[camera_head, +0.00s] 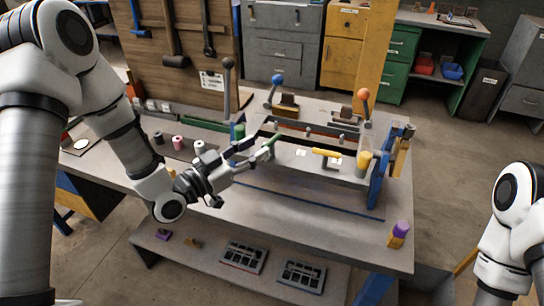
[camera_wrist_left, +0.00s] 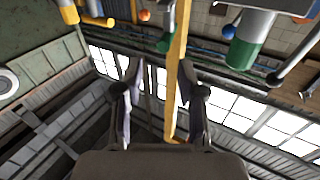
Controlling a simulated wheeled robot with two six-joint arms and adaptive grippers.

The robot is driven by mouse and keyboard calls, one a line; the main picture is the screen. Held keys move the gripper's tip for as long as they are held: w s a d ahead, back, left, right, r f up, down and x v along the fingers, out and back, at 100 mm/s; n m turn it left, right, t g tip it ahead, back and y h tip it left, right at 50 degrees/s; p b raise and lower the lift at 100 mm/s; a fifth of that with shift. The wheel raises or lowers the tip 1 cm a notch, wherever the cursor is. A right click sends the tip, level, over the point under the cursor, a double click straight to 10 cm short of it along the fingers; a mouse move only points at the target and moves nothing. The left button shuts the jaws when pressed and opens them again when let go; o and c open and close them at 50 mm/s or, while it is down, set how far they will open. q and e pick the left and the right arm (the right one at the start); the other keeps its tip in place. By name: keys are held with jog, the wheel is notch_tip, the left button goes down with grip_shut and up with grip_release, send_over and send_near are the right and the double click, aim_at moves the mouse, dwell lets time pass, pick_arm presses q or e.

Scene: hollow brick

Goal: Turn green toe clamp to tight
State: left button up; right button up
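The green toe clamp (camera_head: 271,140) shows its slim green handle at the left of the bench fixture. Its green end also shows in the left wrist view (camera_wrist_left: 166,43), above and just beyond the fingertips. My left gripper (camera_head: 250,155) is open beside the handle. In the left wrist view its two fingers (camera_wrist_left: 160,75) stand apart with nothing held between them. I cannot tell whether a finger touches the handle. Part of the clamp is hidden behind the fingers. My right gripper is outside both views.
A green cylinder (camera_head: 239,131) stands near the left gripper. The yellow toe clamp (camera_head: 326,153) and a yellow cylinder (camera_head: 364,162) are to the right. Levers with blue (camera_head: 277,79) and orange (camera_head: 363,95) knobs rise behind. The front benchtop is mostly clear.

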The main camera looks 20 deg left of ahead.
aim_at(272, 156)
pick_arm(q)
notch_tip(272, 156, down, 4)
jog(key=a+n, duration=0.1)
jog(key=shift+y, duration=0.4)
jog(key=p+x, duration=0.1)
jog(key=x, duration=0.5)
jog(key=shift+w+d+r+p, duration=0.2)
jog(key=shift+w+d+p, duration=0.05)
jog(key=shift+p, duration=0.15)
jog(key=shift+w+d+f, duration=0.1)
jog(key=shift+w, duration=0.25)
jog(key=shift+c, duration=0.2)
grip_shut()
